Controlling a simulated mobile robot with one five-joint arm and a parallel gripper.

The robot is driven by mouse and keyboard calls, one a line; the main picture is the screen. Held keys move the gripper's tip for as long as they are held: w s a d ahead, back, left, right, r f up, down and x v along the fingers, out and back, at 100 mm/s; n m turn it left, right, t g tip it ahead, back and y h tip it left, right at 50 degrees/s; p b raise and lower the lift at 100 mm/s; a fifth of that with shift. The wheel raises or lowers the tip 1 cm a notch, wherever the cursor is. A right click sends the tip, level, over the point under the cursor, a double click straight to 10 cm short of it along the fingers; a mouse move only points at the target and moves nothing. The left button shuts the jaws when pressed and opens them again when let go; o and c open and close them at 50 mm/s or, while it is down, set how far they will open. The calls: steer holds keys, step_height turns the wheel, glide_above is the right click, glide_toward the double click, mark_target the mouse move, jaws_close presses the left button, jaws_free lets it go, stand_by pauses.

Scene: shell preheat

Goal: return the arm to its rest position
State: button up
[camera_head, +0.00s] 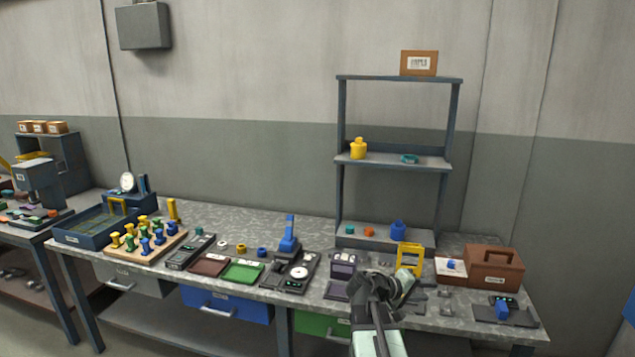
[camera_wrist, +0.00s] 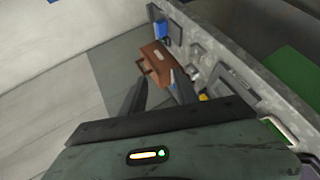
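My arm reaches in from the bottom of the head view, and my gripper (camera_head: 397,287) is above the front of the workbench, right of its middle. In the wrist view my gripper (camera_wrist: 160,78) shows two dark fingers apart. Nothing is visible between them except the background. The brown toolbox (camera_wrist: 154,62) appears beyond the fingertips, not touching them as far as I can tell.
The grey workbench (camera_head: 340,290) holds a peg board (camera_head: 145,243), a green tray (camera_head: 243,271), a yellow frame (camera_head: 409,259) and a brown toolbox (camera_head: 494,267). A shelf rack (camera_head: 395,162) stands behind my gripper. The air above the bench's left part is clear.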

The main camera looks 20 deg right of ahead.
steer(key=w+a+f+n+t+y, duration=0.1)
steer(key=w+a+f+y, duration=0.15)
steer(key=a, duration=0.45)
steer(key=w+a+f+t+y, duration=0.1)
steer(key=w+a+f, duration=0.15)
steer(key=a, duration=0.55)
steer(key=s+a+f+y, duration=0.2)
steer(key=a+f+y, duration=0.1)
steer(key=a, duration=0.6)
steer(key=s+a+f+g+y, duration=0.1)
steer(key=s+a+f+y, duration=0.1)
steer(key=a, duration=0.7)
steer(key=s+a+f+g+y, duration=0.1)
steer(key=a+y, duration=0.4)
steer(key=a, duration=0.5)
step_height(320, 180, down, 3)
steer(key=shift+s+r+n+p, duration=0.2)
steer(key=shift+s+n+p, duration=0.1)
steer(key=shift+s+p, duration=0.15)
